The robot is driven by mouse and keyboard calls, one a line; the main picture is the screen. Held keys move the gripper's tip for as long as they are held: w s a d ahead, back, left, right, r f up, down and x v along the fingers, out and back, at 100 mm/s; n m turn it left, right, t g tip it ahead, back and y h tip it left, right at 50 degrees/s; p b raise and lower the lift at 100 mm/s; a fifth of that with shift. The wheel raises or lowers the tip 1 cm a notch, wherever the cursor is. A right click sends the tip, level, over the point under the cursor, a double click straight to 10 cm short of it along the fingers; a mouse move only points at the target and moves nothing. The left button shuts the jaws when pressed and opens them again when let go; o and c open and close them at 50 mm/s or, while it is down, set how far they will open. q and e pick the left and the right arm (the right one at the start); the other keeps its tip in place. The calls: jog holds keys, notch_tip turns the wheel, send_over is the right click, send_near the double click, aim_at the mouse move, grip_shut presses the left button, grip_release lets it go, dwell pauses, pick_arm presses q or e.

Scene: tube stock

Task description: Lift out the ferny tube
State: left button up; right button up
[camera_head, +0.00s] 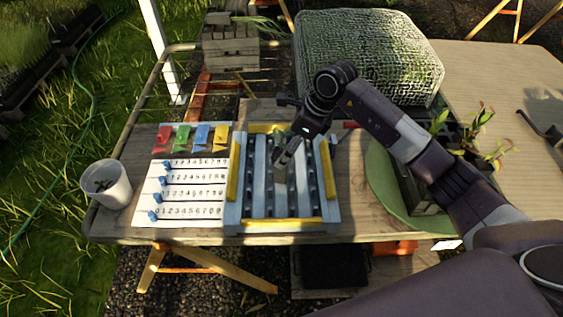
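A rack with yellow end bars and grey slotted rails (256,205) stands on the wooden table. My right arm comes in from the right, and my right gripper (284,155) points down over the middle of the rack. A small pale brownish tube (280,173) stands in the rack directly below the fingers. Whether the fingers touch it or are closed around it is too small to tell. A little green shows behind the gripper, partly hidden by it. I cannot make out a ferny plant clearly. My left gripper is not in view.
A white board with number rows and blue pegs (190,192) lies left of the rack, with red, green, blue and yellow pieces behind it. A white cup (106,183) stands at the left edge. A green tray (384,184) with potted plants is on the right.

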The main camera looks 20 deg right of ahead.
jog(key=x, duration=0.2)
jog(key=shift+w+a+f+p, duration=0.1)
jog(key=shift+w+f+p, duration=0.2)
jog(key=shift+f+p, duration=0.05)
jog(key=shift+w+a+f, duration=0.1)
jog(key=shift+f, duration=0.3)
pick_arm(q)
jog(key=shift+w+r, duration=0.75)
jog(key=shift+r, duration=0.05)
pick_arm(e)
grip_shut()
